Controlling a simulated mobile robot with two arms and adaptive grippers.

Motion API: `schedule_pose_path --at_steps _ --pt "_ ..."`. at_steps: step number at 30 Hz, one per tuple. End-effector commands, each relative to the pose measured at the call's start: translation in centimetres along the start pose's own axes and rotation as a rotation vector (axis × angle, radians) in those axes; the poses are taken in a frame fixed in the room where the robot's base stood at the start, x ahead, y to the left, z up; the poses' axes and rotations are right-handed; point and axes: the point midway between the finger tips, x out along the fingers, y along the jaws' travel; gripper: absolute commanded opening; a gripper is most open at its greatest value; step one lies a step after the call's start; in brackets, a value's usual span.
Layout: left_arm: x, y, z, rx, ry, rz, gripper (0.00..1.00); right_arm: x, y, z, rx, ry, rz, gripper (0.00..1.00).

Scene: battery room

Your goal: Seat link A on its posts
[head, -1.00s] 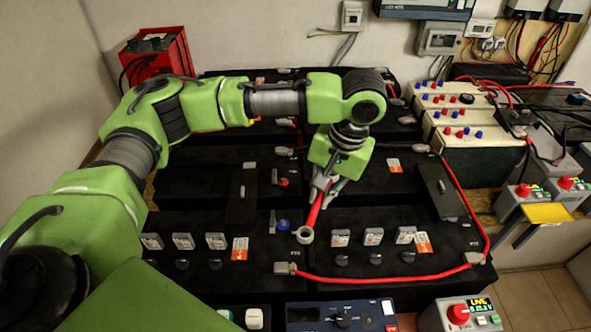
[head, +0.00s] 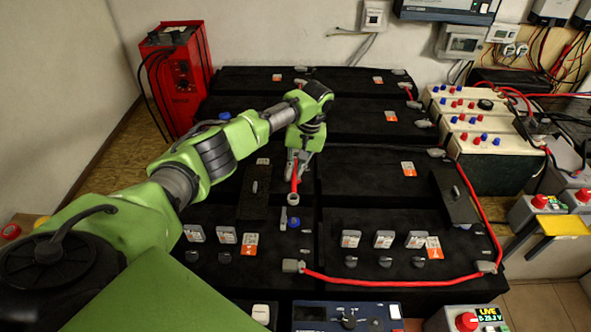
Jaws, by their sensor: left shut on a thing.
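My left gripper (head: 298,160) is shut on a short red link (head: 295,178), which appears to be link A. A grey ring lug (head: 293,200) shows at its near end; its far end is hidden by the gripper. In the picture the ring lies just above a blue-capped post (head: 294,222) on the black battery. A grey upright terminal piece (head: 283,217) stands left of that post. The ring looks apart from the post, but its height is hard to tell. My right gripper is not in view.
A long red cable (head: 390,282) runs along the front battery and up its right side. Black covers (head: 455,200) and small grey caps stand on the battery tops. A red charger (head: 175,75) stands at back left. Control boxes (head: 478,318) line the front and right.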

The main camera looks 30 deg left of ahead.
Motion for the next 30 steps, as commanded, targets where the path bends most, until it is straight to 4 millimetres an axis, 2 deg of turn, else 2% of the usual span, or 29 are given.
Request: schedule_pose_path --at_steps 19,30 --pt "5.1 1.1 0.0 -0.001 0.002 0.0 0.0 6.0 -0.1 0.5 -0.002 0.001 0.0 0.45" --pt "7.4 1.6 0.0 -0.001 -0.001 0.001 0.0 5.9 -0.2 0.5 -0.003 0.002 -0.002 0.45"
